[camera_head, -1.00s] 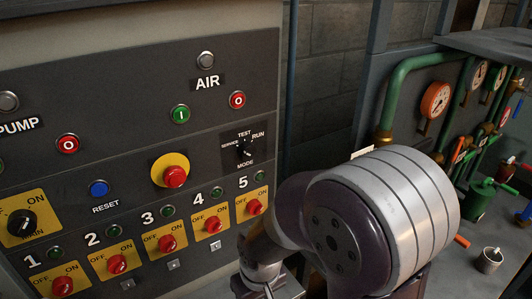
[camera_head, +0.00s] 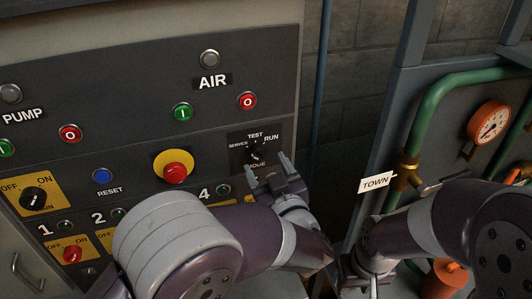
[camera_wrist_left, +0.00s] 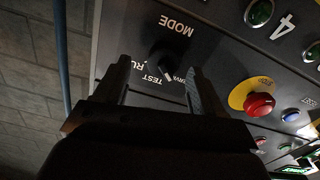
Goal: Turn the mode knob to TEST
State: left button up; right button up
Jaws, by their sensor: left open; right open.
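The black mode knob (camera_head: 255,152) is on the dark control panel, with SERVICE, TEST and RUN around it and MODE below. In the left wrist view the knob (camera_wrist_left: 164,56) has a white pointer mark toward the TEST and SERVICE side; I cannot tell exactly which. My left gripper (camera_head: 270,170) is open just in front of and below the knob. In the wrist view its fingers (camera_wrist_left: 160,85) reach to either side of the knob area, apparently not closed on it. My right gripper (camera_head: 368,283) is open at the bottom edge, its fingertips hard to make out.
A red button on a yellow plate (camera_head: 175,172) sits left of the knob. Green and red AIR buttons (camera_head: 247,100) are above. A brick wall lies behind.

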aim_at(259, 161)
pick_arm(q)
jog(key=shift+x, duration=1.1)
jog(key=shift+w+a, duration=0.25)
jog(key=shift+a, duration=0.2)
jog(key=shift+d, duration=0.15)
